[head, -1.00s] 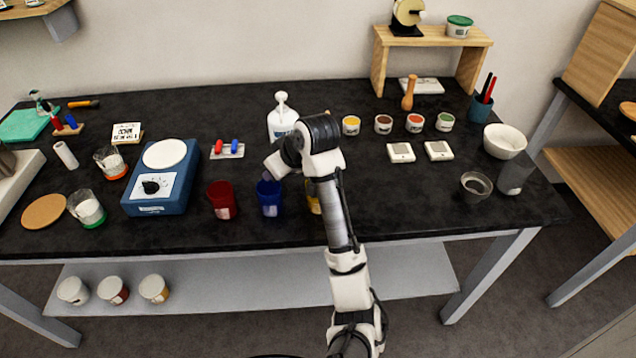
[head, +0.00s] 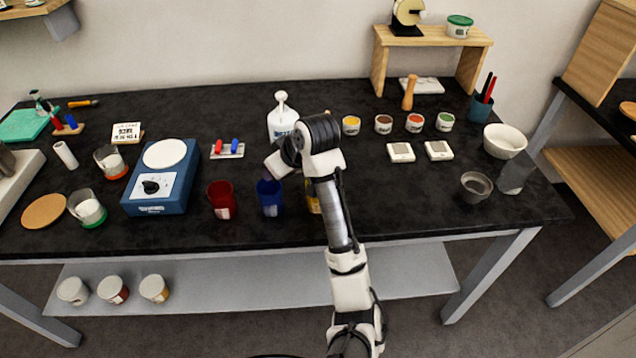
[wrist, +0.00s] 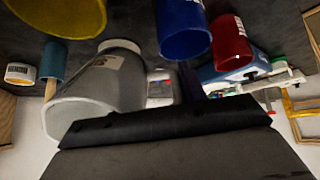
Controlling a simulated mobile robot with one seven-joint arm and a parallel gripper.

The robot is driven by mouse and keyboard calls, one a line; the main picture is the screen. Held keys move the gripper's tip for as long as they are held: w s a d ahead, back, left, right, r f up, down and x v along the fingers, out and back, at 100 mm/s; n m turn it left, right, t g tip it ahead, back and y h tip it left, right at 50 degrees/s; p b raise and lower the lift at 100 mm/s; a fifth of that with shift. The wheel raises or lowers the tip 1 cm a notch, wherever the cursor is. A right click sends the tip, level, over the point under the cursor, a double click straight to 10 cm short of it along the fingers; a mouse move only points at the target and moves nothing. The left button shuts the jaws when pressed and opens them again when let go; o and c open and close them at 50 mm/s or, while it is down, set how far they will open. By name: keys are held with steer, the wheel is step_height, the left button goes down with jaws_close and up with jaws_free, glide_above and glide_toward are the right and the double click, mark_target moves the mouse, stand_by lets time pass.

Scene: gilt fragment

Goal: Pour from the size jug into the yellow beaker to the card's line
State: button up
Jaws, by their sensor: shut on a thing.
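My gripper (head: 272,172) is over the front middle of the black table, near the blue beaker, partly hidden by my arm. In the wrist view my gripper (wrist: 165,125) is shut on a grey jug (wrist: 108,82) with a pale label, which I take as the size jug. Its wide mouth faces the lower left of that view; its contents cannot be seen. The yellow beaker (head: 313,204) is mostly hidden behind my arm; it also shows in the wrist view (wrist: 60,14), apart from the jug. The card (head: 127,132) stands at the back left, its lettering too small to read.
The blue beaker (head: 270,198) and red beaker (head: 222,200) stand left of the yellow one. A white pump bottle (head: 282,122) is just behind my gripper. A blue hotplate (head: 160,185) stands further left.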

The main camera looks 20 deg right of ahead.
stand_by(0.7)
steer(key=shift+w+a+r+g+h, duration=0.35)
steer(key=shift+w+r+g, duration=0.2)
steer(key=shift+g, duration=0.25)
steer(key=shift+w+f+g+h, duration=0.2)
steer(key=shift+w+g+h, duration=0.25)
steer(key=shift+g, duration=0.25)
steer(key=shift+w+a+r+g+h, duration=0.15)
steer(key=shift+w+a+g+h, duration=0.15)
steer(key=shift+g, duration=0.6)
steer(key=shift+w+a+r+g+h, duration=0.15)
steer(key=shift+w+g+h, duration=0.2)
steer(key=shift+g, duration=0.55)
stand_by(1.1)
